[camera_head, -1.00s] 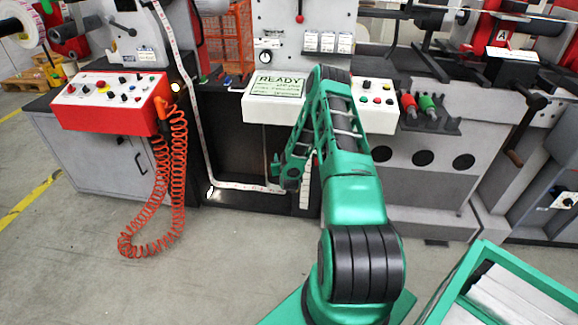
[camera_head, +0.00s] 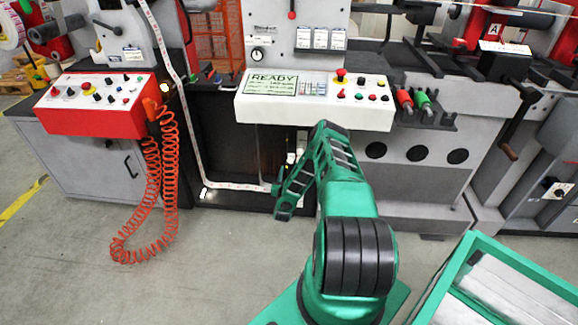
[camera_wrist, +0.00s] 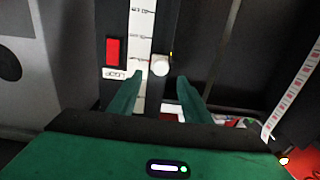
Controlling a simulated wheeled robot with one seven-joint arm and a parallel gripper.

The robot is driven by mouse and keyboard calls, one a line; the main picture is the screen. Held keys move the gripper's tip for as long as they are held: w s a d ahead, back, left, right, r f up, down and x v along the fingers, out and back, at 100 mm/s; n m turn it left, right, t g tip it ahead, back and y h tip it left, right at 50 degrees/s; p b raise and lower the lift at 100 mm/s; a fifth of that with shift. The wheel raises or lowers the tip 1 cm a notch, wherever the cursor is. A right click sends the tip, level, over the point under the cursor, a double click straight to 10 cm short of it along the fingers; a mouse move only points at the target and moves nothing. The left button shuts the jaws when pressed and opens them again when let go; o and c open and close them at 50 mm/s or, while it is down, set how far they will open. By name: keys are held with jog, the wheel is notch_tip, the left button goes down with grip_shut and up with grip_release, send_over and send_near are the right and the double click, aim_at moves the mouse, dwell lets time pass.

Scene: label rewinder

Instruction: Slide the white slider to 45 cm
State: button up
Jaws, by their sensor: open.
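The white slider shows in the wrist view as a round white knob (camera_wrist: 160,65) beside a white scale strip (camera_wrist: 141,35) with dark marks. The scale's numbers are too small to read. My gripper (camera_wrist: 157,86) is open, its two green fingers pointing toward the scale. The knob sits just past the fingertips, roughly between them in the picture; I see no grip on it. In the head view my green arm bends down in front of the machine's dark lower bay, and the fingers and knob cannot be made out clearly.
A red block (camera_wrist: 113,51) and a "LOOP" label (camera_wrist: 116,73) are left of the scale. A white control panel reading READY (camera_head: 315,99) overhangs the bay. A red control box (camera_head: 100,103) with a coiled orange cable (camera_head: 165,190) is at left; a green-framed bin (camera_head: 440,285) is at right.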

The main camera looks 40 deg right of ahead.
aim_at(290, 161)
jog(key=shift+x, duration=3.05)
jog(key=shift+w+a, duration=0.1)
